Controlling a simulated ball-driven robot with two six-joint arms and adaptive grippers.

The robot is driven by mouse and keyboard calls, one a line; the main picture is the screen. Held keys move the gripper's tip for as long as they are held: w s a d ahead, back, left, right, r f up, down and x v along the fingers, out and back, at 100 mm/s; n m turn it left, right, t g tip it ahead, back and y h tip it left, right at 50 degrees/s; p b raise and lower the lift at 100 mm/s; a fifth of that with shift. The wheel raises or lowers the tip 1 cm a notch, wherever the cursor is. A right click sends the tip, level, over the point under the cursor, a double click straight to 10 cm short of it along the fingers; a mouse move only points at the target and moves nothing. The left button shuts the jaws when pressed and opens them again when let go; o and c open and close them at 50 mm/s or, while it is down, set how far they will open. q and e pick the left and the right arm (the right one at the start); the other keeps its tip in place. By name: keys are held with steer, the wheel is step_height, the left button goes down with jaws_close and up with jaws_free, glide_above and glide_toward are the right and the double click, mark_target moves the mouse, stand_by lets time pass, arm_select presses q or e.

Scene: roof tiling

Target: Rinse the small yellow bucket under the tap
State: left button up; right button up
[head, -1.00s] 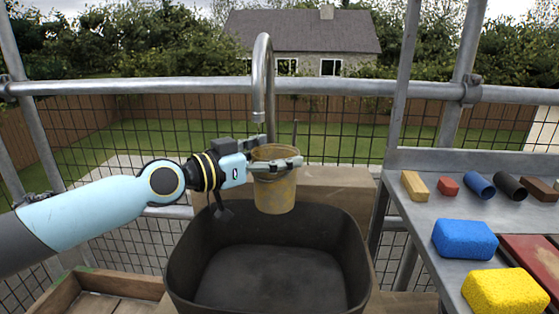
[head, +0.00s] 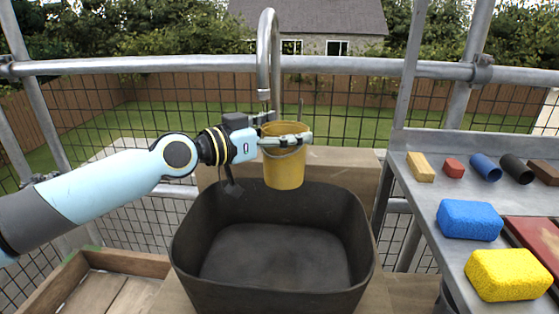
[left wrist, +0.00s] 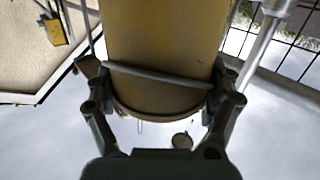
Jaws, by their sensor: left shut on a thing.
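The small yellow bucket (head: 284,170) hangs upright in the air over the back part of a black basin (head: 270,295). In the left wrist view the bucket (left wrist: 165,40) fills the space between the fingers (left wrist: 160,88). The grey tap (head: 268,50) curves down, its spout end just above and slightly left of the bucket's rim. I cannot make out running water. The bucket's inside is hidden. My right gripper is out of view.
On the right, a grey shelf (head: 425,200) holds a blue sponge (head: 470,220), a yellow sponge (head: 508,274) and several small coloured pieces. A wooden crate (head: 120,262) stands at the lower left. Metal rails and mesh run behind the tap.

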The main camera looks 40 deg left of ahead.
arm_select(q)
steer(key=s+d+p, duration=0.1)
steer(key=d, duration=0.6)
steer(key=shift+s+d+p, duration=0.35)
steer(key=shift+s+d, duration=0.05)
stand_by(0.8)
stand_by(0.5)
steer(key=s+d+r+p, duration=0.1)
steer(key=d+r+p, duration=0.1)
steer(key=d+r, duration=0.2)
steer(key=shift+d+p, duration=0.4)
steer(key=shift+d, duration=0.05)
stand_by(0.3)
